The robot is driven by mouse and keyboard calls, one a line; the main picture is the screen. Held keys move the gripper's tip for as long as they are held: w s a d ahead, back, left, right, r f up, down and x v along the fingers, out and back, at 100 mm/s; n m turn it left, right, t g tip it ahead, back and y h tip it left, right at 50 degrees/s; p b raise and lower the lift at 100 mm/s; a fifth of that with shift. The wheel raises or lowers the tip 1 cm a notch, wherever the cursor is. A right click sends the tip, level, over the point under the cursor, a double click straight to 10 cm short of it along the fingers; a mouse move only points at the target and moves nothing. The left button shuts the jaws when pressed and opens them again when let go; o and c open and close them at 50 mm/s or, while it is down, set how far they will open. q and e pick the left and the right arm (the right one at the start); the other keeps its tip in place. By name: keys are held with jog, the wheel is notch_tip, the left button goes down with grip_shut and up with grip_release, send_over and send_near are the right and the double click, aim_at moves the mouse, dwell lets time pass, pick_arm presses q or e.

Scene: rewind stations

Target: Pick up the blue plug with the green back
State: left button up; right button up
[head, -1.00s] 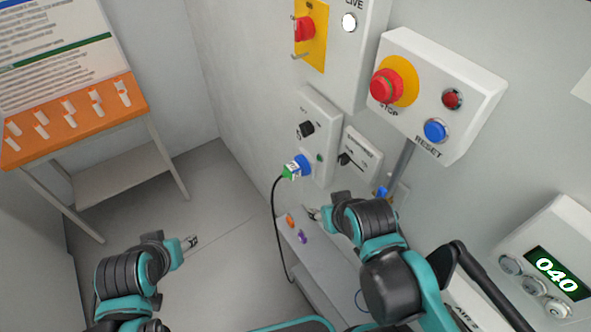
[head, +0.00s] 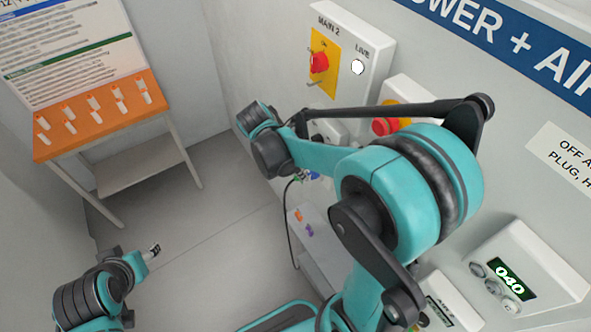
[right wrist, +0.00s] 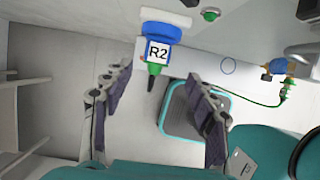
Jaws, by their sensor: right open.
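The blue plug (right wrist: 161,31) with the label R2 and a green back (right wrist: 153,69) shows in the right wrist view, fitted to a white round-edged mount. A short dark cable end points down from its back. In the head view only a small blue part (head: 314,175) shows below my right arm. My right gripper (right wrist: 158,77) is open, its two fingers spread to either side below the plug, with nothing between them gripped. In the head view this gripper is hidden by my right arm. My left gripper (head: 153,250) is low on the left, apart from everything; its jaws are too small to read.
A white shelf (head: 318,258) with small orange and purple pieces stands below the wall boxes. An orange-topped stand (head: 105,125) is at the left. The floor between is clear.

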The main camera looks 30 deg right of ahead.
jog(key=x, duration=0.2)
jog(key=b+x, duration=0.1)
jog(key=x, duration=0.2)
jog(key=b+x, duration=0.1)
jog(key=x, duration=0.1)
jog(key=shift+w+f, duration=0.25)
jog(key=shift+w, duration=0.05)
jog(key=c, duration=1.3)
